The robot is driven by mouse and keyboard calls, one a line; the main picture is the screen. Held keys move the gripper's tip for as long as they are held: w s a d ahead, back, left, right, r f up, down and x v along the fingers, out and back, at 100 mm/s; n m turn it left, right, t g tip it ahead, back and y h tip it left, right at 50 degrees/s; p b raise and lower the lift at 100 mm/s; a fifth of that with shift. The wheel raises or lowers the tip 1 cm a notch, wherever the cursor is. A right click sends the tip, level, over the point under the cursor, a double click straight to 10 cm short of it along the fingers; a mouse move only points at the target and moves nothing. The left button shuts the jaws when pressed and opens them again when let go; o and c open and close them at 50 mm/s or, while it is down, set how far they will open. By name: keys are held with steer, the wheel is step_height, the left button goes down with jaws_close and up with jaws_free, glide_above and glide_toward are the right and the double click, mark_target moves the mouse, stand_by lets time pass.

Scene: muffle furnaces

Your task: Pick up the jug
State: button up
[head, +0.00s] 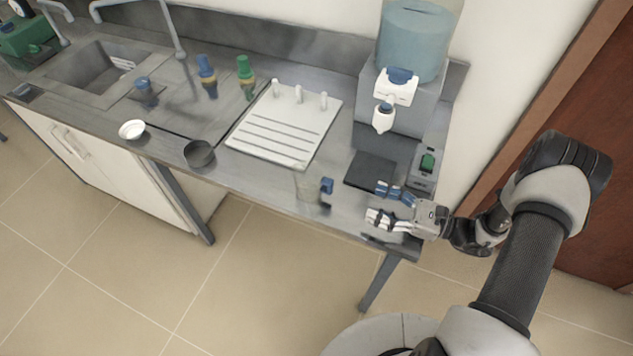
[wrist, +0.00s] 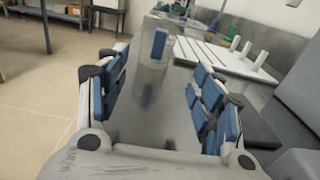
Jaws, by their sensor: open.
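The jug (head: 307,187) is clear, with a blue handle, and stands upright near the front edge of the steel counter in the head view. In the wrist view the jug (wrist: 150,72) stands ahead, with its blue handle facing me. My gripper (head: 378,203) is open and empty, low over the counter's right front part, to the right of the jug and apart from it. In the wrist view the blue-padded fingers of my gripper (wrist: 158,85) are spread, with the handle showing ahead through the gap.
A white drying board (head: 270,143) with pegs lies behind the jug. A water dispenser (head: 390,122) stands at the back right with a dark plate (head: 370,170) before it. A dark bowl (head: 199,154) and white dish (head: 132,130) sit left. Counter between gripper and jug is clear.

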steer(key=b, duration=0.1)
glide_toward(328, 187)
steer(key=w+a, duration=0.2)
steer(key=a, duration=0.1)
steer(key=a+f, duration=0.1)
steer(key=shift+w+a+f, duration=0.1)
steer(key=shift+w+a, duration=0.05)
steer(key=shift+w, duration=0.25)
steer(key=shift+f+b+x, duration=0.15)
steer(key=shift+b+x, duration=0.35)
steer(key=shift+x, duration=0.85)
steer(key=shift+f+b+x, duration=0.15)
steer(key=shift+b+x, duration=0.3)
steer(key=shift+x, duration=0.85)
jaws_close()
